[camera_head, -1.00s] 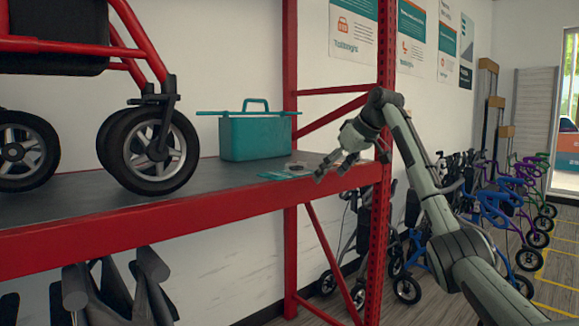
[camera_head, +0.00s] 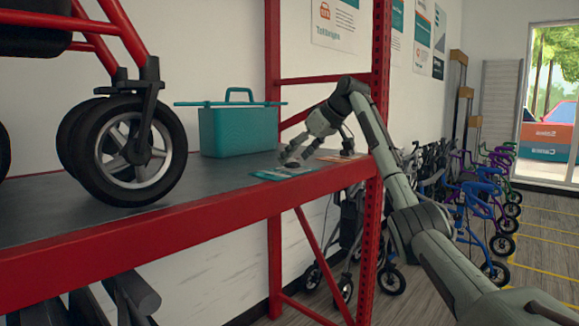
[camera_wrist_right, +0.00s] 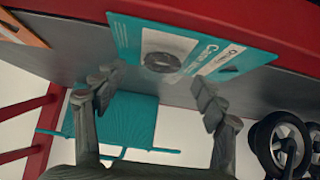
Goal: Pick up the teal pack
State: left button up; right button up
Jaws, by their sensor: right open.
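The teal pack (camera_head: 284,173) is a flat card lying on the grey shelf near its front edge. In the right wrist view the teal pack (camera_wrist_right: 190,50) shows a white panel with a round dark item and lettering. My right gripper (camera_head: 290,160) is open and empty, just above the pack. In the right wrist view its two fingertips (camera_wrist_right: 153,82) are spread apart, below the pack in the picture. I cannot tell whether they touch it. My left gripper is not in view.
An orange pack (camera_head: 335,157) lies to the right, near the red upright (camera_head: 381,60). A teal toolbox (camera_head: 238,132) stands behind on the shelf (camera_head: 60,195). A large black wheel (camera_head: 125,150) stands to the left. Walkers (camera_head: 488,190) line the floor at right.

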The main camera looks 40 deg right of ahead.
jog(key=shift+x, duration=1.15)
jog(key=c, duration=1.3)
jog(key=shift+o, duration=0.2)
jog(key=shift+r, duration=0.15)
